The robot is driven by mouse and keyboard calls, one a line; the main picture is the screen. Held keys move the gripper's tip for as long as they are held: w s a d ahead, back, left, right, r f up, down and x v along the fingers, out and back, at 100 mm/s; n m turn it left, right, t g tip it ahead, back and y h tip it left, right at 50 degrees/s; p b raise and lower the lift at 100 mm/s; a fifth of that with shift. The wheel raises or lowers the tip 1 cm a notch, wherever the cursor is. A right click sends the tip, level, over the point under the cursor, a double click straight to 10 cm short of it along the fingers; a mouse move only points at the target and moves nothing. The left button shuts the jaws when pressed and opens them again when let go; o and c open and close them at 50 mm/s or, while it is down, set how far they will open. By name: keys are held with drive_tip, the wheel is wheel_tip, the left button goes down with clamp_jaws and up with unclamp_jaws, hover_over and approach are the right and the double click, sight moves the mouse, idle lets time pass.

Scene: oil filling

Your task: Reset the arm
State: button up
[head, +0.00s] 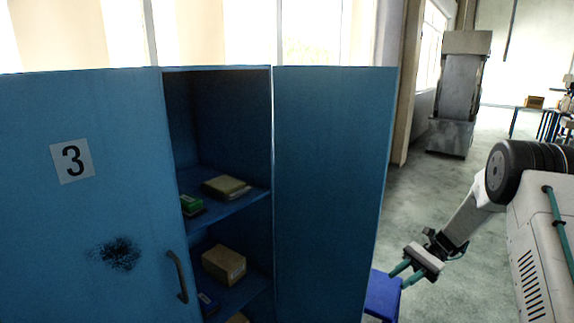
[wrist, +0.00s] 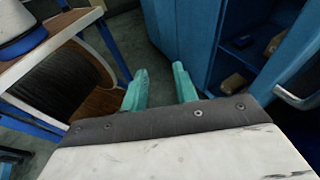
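My arm reaches in from the right of the head view. My gripper (head: 404,278) is low, to the right of the blue cabinet's open door (head: 334,160). In the wrist view my gripper (wrist: 158,82) shows two teal fingers with a clear gap between them. Nothing is held in the gap, and dark floor shows beyond it.
The blue cabinet (head: 90,210) marked 3 has one door open. Its shelves hold boxes, including a cardboard box (head: 224,264). A blue object (head: 382,296) is behind the fingertips. A shelf with a dark spool (wrist: 62,85) is left in the wrist view.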

drive_tip(key=s+a+r+n+t+h, duration=0.1)
drive_tip(key=s+r+n+h, duration=0.3)
drive_tip(key=s+r, duration=0.4)
drive_tip(key=s+a+r+n+t+h, duration=0.2)
drive_tip(key=s+r+n+t+h, duration=0.2)
drive_tip(key=s+r, duration=0.4)
drive_tip(key=s+a+r+n+t+h, duration=0.2)
drive_tip(key=s+r, duration=0.6)
drive_tip(key=s, duration=1)
drive_tip(key=shift+s+n+t+h, duration=0.25)
drive_tip(key=shift+n+t+h, duration=0.25)
drive_tip(key=shift+n+h, duration=0.85)
drive_tip(key=shift+m+h, duration=0.35)
